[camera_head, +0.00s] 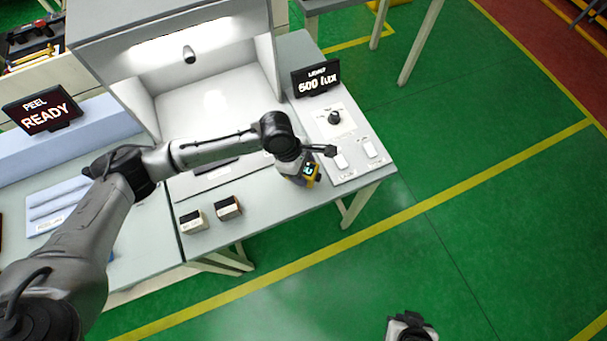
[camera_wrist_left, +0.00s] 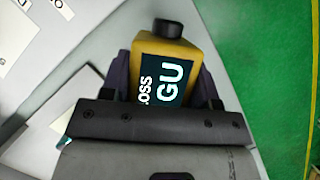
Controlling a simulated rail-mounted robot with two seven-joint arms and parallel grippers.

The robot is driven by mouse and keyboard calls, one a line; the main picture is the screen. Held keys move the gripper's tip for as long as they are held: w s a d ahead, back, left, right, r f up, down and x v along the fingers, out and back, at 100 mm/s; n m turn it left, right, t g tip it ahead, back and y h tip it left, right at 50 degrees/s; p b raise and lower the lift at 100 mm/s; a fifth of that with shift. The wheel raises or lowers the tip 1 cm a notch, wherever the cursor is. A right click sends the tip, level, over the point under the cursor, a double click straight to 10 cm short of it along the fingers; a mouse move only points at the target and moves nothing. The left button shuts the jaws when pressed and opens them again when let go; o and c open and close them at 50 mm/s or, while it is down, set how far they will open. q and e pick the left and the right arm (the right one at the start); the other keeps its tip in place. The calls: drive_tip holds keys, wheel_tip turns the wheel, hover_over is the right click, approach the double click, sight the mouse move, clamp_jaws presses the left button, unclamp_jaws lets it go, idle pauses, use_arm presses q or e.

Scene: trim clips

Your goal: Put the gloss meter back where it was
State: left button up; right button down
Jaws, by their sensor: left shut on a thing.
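The gloss meter (camera_wrist_left: 168,62) is a yellow block with a dark face lettered "GU" and "OSS" and a black knob on one end. In the left wrist view it sits between the two fingers of my left gripper (camera_wrist_left: 163,85), which is shut on it. In the head view the gloss meter (camera_head: 309,174) shows as a small yellow thing under my left wrist, over the right part of the bench near its front edge. My left gripper (camera_head: 298,170) is mostly hidden there by the wrist. I cannot tell whether the meter touches the bench.
A light booth (camera_head: 205,85) stands behind on the bench. A panel (camera_head: 345,130) with a black knob (camera_head: 335,117) and white switches lies to the right, below a "500 lux" display (camera_head: 316,78). Two small blocks (camera_head: 228,207) (camera_head: 193,221) sit near the front edge. Open floor lies beyond.

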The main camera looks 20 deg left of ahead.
use_arm(q)
wheel_tip(320, 180, down, 4)
drive_tip(key=shift+r+b, duration=0.25)
drive_tip(key=shift+b, duration=0.1)
drive_tip(key=shift+f, duration=0.25)
drive_tip(key=o, duration=1)
drive_tip(key=shift+f, duration=0.1)
drive_tip(key=shift+o, duration=0.2)
drive_tip(key=p+v, duration=0.1)
drive_tip(key=v, duration=1.1)
drive_tip(key=shift+d+p, duration=0.1)
drive_tip(key=shift+p, duration=0.25)
